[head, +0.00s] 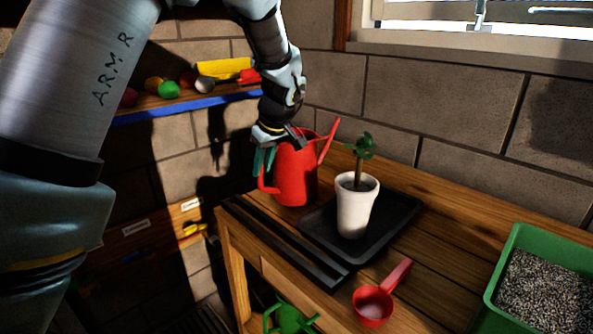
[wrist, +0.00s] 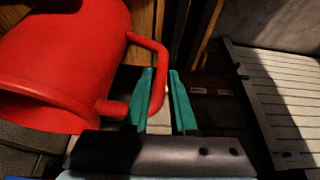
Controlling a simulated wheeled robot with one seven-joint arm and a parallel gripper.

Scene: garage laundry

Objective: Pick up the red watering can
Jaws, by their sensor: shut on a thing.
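The red watering can (head: 296,172) is upright at the back left of the wooden bench, with its spout pointing up to the right. I cannot tell whether its base touches the bench. My gripper (head: 264,162) reaches down at the can's left side. In the wrist view the can (wrist: 65,60) fills the upper left, and its handle loop (wrist: 160,58) runs between my teal fingers (wrist: 161,75). The fingers are shut on the handle. In the head view the upper part of the handle is hidden by my gripper.
A white pot (head: 355,212) with a plant stands on a black tray (head: 402,215) close to the can's right. A red scoop (head: 373,305) and a green bin (head: 512,262) are nearer. A shelf (head: 190,103) with colourful items is behind left.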

